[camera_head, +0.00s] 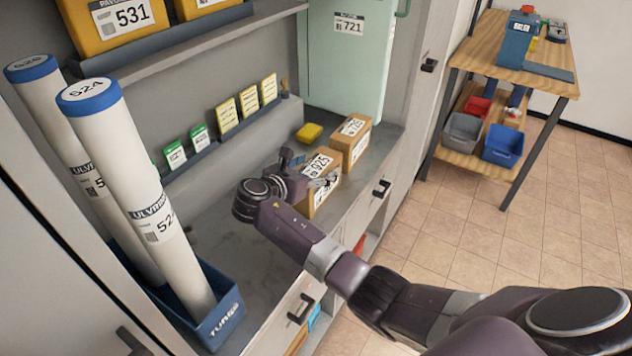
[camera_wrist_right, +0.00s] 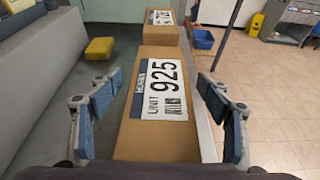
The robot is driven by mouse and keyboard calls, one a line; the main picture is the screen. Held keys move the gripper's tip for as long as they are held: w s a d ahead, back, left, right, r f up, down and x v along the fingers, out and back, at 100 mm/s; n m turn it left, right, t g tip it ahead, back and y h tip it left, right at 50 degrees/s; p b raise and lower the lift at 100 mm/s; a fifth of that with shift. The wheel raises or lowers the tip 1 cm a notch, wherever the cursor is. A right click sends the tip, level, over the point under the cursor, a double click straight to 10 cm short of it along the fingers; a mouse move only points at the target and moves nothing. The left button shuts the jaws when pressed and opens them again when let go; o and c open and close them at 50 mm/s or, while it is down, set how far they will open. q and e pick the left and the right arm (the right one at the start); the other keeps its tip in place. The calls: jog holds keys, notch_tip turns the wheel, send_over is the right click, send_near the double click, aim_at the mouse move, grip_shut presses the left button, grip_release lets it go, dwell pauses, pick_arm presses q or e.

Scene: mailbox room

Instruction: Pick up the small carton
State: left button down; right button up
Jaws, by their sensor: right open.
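A small brown carton labelled 925 (camera_head: 325,190) stands on the grey counter; it also shows in the right wrist view (camera_wrist_right: 153,140), centred between my fingers. A second brown carton (camera_head: 352,139) stands just behind it, and shows at the top of the right wrist view (camera_wrist_right: 157,37). My right gripper (camera_wrist_right: 160,98) is open, with one blue-padded finger on each side of the 925 carton. Visible gaps remain between the pads and the carton. In the head view my right gripper (camera_head: 307,174) is at the carton's near left end and hides part of it. My left gripper is out of view.
A yellow block (camera_head: 309,133) lies on the grey counter (camera_head: 227,225) left of the second carton. Two tall white tubes stand in a blue bin (camera_head: 222,325) at left. Label cards line a ledge behind. A wooden shelf table (camera_head: 490,55) stands at right.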

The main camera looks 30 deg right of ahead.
grip_shut()
dwell(0.4)
jog(key=shift+r, duration=0.2)
